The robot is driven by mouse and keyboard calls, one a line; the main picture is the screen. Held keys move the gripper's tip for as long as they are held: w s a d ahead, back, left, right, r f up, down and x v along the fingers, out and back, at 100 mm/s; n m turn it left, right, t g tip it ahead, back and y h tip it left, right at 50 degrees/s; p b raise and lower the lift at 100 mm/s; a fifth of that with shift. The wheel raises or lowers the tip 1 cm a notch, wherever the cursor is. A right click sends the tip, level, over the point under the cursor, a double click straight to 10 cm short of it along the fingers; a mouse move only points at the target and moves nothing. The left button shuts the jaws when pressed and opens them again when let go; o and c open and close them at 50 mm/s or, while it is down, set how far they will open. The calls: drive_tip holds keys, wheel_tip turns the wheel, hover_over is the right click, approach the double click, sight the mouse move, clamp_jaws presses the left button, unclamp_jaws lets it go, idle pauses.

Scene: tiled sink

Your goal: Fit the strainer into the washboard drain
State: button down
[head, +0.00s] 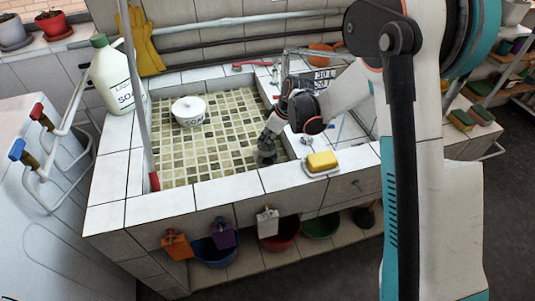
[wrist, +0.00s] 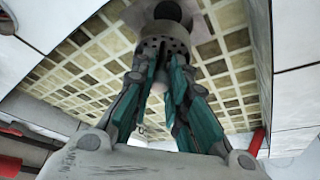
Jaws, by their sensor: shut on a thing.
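My gripper (wrist: 160,75) is shut on the strainer (wrist: 165,42), a grey cylinder with small holes around its side. It holds the strainer between its teal fingertips. A dark round opening (wrist: 168,11) shows just beyond the strainer at the top of the wrist view, with a pale grey surface around it. I cannot tell whether that is the drain or part of the strainer. In the head view my gripper (head: 269,141) points down at the right side of the tiled basin (head: 225,150), low over its floor. The strainer is hard to make out there.
A large soap bottle (head: 117,75) stands at the left edge. A yellow sponge (head: 322,161) lies on the front rim, close to my gripper's right. The basin's middle floor is clear.

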wheel_tip(320, 180, down, 6)
drive_tip(key=shift+b, duration=0.95)
drive_tip(key=c, duration=1.5)
unclamp_jaws()
drive_tip(key=shift+c, duration=0.2)
drive_tip(key=shift+r, duration=0.1)
drive_tip(key=s+d+r+m+t+h+p, duration=0.15)
drive_tip(key=s+d+r, duration=0.3)
drive_tip(key=r, duration=0.45)
drive_tip(key=s+d+r+m+p, duration=0.15)
drive_tip(key=s+d+r, duration=0.3)
drive_tip(key=r, duration=0.45)
drive_tip(key=s+d+r+m+t+p, duration=0.1)
drive_tip(key=s+d+r+m, duration=0.3)
drive_tip(key=r, duration=0.5)
drive_tip(key=s+d+r+m+t+h, duration=0.1)
drive_tip(key=s+d+m, duration=0.1)
drive_tip(key=s, duration=0.7)
drive_tip(key=s+d+r+m+t+h, duration=0.1)
drive_tip(key=s+d+r+m, duration=0.1)
drive_tip(key=s, duration=0.7)
drive_tip(key=shift+d+r+m, duration=0.3)
drive_tip(key=shift+d+m, duration=0.3)
drive_tip(key=shift+d, duration=0.65)
drive_tip(key=shift+t, duration=0.25)
